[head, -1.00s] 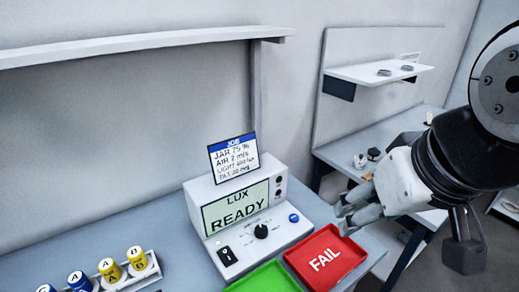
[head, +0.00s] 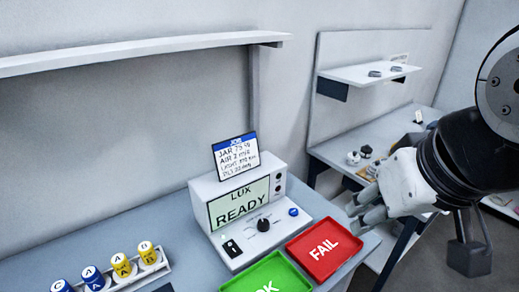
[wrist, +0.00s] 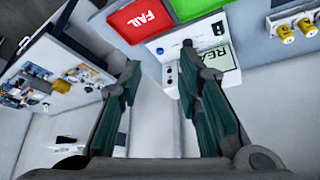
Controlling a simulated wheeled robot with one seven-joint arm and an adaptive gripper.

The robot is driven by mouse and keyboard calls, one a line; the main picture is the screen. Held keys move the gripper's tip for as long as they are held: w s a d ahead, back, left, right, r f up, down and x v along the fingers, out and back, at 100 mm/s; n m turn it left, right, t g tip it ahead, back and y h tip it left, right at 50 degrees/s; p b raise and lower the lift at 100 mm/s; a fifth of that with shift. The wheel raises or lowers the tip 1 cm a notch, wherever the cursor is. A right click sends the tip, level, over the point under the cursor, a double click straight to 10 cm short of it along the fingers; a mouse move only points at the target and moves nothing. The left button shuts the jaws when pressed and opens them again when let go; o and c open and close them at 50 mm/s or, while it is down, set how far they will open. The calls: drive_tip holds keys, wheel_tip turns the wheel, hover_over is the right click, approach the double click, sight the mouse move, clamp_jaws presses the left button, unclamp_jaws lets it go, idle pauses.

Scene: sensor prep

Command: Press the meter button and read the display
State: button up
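The meter (head: 240,205) is a white box on the bench. Its display (head: 240,203) reads "LUX READY". A blue button (head: 293,212) sits at the right of its sloped front panel, beside a black knob (head: 263,225) and a black switch (head: 232,248). A job card (head: 236,155) stands on top; its lines are small and only partly legible. My gripper (head: 364,206) is to the right of the meter, apart from it. In the wrist view my gripper (wrist: 165,85) has its fingers spread with nothing between them. The meter's display (wrist: 217,59) shows there, partly behind a finger.
A red FAIL tray (head: 340,262) and a green OK tray (head: 291,283) lie in front of the meter. A rack (head: 158,270) of yellow and blue sensors stands at the left. A second bench (head: 395,131) is behind my arm at the right.

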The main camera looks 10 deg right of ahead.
clamp_jaws()
idle(1.0)
